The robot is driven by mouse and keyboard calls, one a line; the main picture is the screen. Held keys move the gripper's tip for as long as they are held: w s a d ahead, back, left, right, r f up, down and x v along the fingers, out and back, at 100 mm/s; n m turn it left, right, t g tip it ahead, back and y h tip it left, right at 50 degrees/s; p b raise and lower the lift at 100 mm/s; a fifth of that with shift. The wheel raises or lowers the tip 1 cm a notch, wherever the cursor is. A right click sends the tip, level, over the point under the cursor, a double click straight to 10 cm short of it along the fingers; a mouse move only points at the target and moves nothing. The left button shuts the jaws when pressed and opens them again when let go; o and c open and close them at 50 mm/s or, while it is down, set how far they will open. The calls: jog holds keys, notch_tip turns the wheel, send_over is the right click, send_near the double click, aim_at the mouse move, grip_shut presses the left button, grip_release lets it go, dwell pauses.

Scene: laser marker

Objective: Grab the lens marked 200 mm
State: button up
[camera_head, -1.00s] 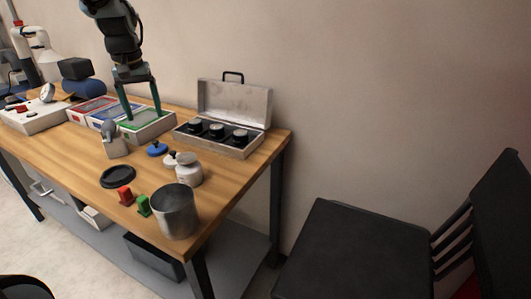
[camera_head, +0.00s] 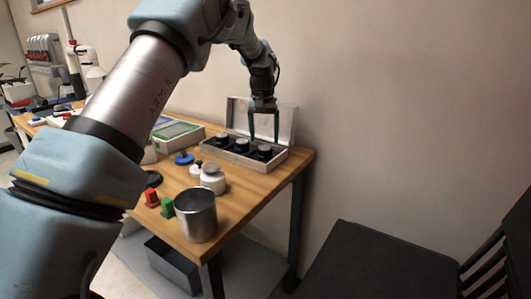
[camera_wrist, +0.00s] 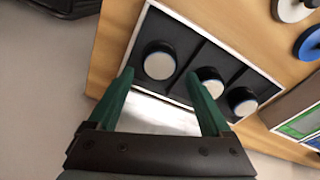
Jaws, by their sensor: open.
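Three round lenses with pale tops and dark rims sit in a row in the open metal case (camera_head: 212,157): a left lens (camera_head: 222,141), a middle lens (camera_head: 242,146) and a right lens (camera_head: 265,151). No 200 mm marking is readable. My gripper (camera_head: 263,139) is open and empty, pointing down over the right end of the case. In the wrist view my gripper's green fingers (camera_wrist: 160,76) are spread on either side of the near edge of the end lens (camera_wrist: 159,62). The other two lenses (camera_wrist: 209,82) (camera_wrist: 241,101) lie to the right.
The case's raised lid (camera_head: 235,112) stands behind the lenses, close to my gripper. A green-topped box (camera_head: 178,132) is left.

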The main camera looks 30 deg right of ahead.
aim_at(265, 148)
jog(key=shift+w+d+f+p, duration=0.1)
jog(key=shift+f+p, duration=0.3)
jog(key=shift+f, duration=0.8)
jog(key=shift+w+d+f+p, duration=0.1)
jog(key=shift+f+p, duration=0.25)
jog(key=shift+f, duration=0.8)
jog(key=c, duration=1.3)
jog(key=shift+r, duration=0.1)
